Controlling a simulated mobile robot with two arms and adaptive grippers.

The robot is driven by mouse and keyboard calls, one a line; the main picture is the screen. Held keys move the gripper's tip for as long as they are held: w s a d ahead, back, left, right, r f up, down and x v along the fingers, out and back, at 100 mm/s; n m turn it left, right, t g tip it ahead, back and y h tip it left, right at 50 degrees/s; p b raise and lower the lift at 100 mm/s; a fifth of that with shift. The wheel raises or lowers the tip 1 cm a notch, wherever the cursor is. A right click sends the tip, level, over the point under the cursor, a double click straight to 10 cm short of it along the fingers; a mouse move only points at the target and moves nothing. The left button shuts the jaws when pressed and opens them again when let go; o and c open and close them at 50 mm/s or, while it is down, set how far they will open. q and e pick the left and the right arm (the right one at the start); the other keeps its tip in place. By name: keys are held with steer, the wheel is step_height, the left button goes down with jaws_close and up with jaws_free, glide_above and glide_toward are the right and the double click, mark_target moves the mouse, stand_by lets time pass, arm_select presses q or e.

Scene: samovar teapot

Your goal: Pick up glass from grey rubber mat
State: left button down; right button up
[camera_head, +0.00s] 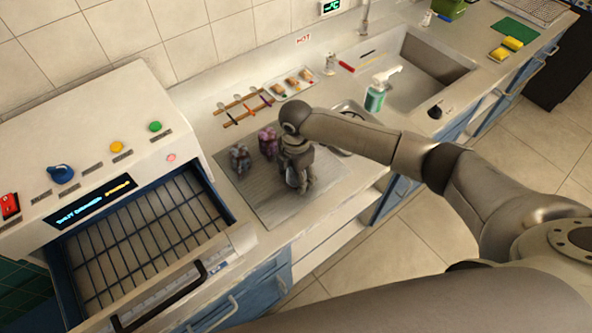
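The grey rubber mat (262,203) lies on the counter, right of the grey machine. Two small glass-like items stand on its back left part: a greyish one (239,158) and a pinkish one (268,141). My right gripper (302,186) points down over the middle of the mat, just right of and in front of these two. Its fingers are low, close to the mat. The wrist and fingers hide what is between them, so I cannot tell whether they hold a glass. My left gripper is out of view.
A machine with a wire rack (140,245) and black handle stands at left. Behind the mat lie a rack of small tools (243,107) and a tray (290,84). A sink (410,78) and green soap bottle (375,97) are at right. A round metal item is partly hidden behind my forearm.

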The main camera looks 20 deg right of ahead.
steer(key=c, duration=0.8)
steer(key=shift+r, duration=0.1)
